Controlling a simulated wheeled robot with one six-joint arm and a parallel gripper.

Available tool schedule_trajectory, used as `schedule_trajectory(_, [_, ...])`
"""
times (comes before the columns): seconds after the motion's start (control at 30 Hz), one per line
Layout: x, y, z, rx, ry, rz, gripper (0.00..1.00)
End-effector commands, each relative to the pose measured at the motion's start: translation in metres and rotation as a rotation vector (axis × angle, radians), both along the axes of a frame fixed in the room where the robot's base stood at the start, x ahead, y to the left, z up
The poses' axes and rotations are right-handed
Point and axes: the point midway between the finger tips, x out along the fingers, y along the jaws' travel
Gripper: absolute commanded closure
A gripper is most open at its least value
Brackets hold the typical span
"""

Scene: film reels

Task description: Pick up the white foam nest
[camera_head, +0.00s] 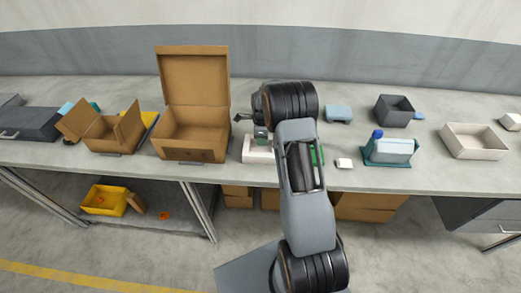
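A white block-like thing (257,155), which looks like the foam nest, sits on the bench just right of the open cardboard box. My arm hides its right part. A small grey-green piece (261,134) shows right above it; I cannot tell whether it rests in the nest or belongs to my arm. My gripper (243,118) shows only as a small dark shape at the left of the black wrist, above the nest. Its fingers are too small to read, and no grip on the nest can be made out.
The tall open cardboard box (192,135) stands close on the left, a smaller open box (113,131) beyond it.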

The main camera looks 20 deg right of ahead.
Motion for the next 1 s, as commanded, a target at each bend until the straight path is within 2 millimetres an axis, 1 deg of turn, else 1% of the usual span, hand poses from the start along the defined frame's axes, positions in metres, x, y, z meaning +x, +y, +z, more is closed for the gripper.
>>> schedule_trajectory(0.03, [0.000, 0.000, 0.000, 0.000, 0.000, 0.000, 0.72])
schedule_trajectory(0.3, [0.000, 0.000, 0.000, 0.000, 0.000, 0.000, 0.98])
schedule_trajectory(0.57, [0.000, 0.000, 0.001, 0.000, -0.001, 0.000, 0.98])
schedule_trajectory(0.7, [0.001, 0.000, 0.007, 0.000, -0.002, 0.000, 0.98])
schedule_trajectory(0.77, [0.001, 0.000, 0.014, -0.001, -0.004, 0.000, 0.98])
schedule_trajectory(0.87, [0.001, 0.000, 0.030, -0.001, -0.006, 0.000, 0.98])
schedule_trajectory(1.0, [-0.019, 0.013, 0.058, -0.001, -0.006, 0.002, 0.98])
